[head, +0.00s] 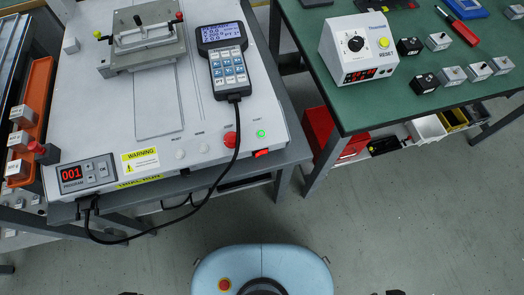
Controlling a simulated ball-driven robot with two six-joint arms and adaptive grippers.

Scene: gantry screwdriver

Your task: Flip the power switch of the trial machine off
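The trial machine (95,125) is a large light-grey unit on the table at the left. Its power switch (262,153), a small red rocker, sits on the front face near the right corner. A button with a lit green ring (261,134) is just above it, and the program display (72,174) shows 001 in red. The switch's exact tilt is too small to tell. Only small dark tips of my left gripper (128,293) and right gripper (395,292) show at the bottom edge, far from the machine. Their opening cannot be made out.
A red mushroom button (230,139) is left of the switch. A handheld keypad (223,60) lies on the machine; its black cable (195,208) loops down the front. A green bench (420,100) with a white box (358,48) stands at right. The floor (380,220) in front is clear.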

